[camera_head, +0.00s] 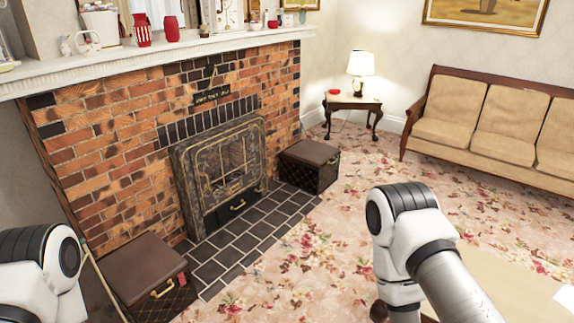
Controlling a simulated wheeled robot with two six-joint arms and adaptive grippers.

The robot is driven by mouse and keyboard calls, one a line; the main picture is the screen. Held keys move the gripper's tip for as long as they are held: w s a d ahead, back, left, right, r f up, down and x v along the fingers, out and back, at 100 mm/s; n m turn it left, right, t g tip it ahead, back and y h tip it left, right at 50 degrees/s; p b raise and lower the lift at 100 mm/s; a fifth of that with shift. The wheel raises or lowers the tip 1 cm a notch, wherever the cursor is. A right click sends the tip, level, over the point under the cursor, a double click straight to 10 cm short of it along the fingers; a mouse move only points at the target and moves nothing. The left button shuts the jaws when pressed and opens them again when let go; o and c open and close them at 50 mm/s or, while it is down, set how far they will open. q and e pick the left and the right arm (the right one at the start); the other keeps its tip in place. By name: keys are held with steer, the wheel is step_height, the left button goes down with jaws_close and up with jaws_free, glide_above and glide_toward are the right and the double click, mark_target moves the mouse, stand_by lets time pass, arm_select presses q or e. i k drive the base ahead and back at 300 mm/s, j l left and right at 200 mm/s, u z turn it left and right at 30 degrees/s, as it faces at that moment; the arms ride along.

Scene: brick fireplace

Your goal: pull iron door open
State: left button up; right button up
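The iron door (225,165) is set in the brick fireplace, left of the middle of the picture. It is a dark metal frame with barred panels, and it looks shut. A small brass handle (238,206) shows on the dark panel below it. My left arm stands at the lower left edge and my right arm at the lower right, both well apart from the fireplace. Both grippers are outside the picture, so whether they are open or shut is hidden.
Dark tiled hearth (249,238) lies before the fireplace. A brown-topped box (142,268) stands at its near end, another box (311,153) at its far end. Floral carpet (335,215) gives free room to the right. A sofa (490,120) and lamp table (352,103) stand behind.

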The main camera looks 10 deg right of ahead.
mark_target(240, 160)
steer(key=i+z, duration=0.3)
steer(key=i, duration=2.25)
steer(key=i+l+u, duration=0.3)
steer(key=i+l, duration=0.25)
steer(key=i+l+u, duration=0.3)
steer(key=i+l, duration=0.25)
steer(key=l, duration=0.1)
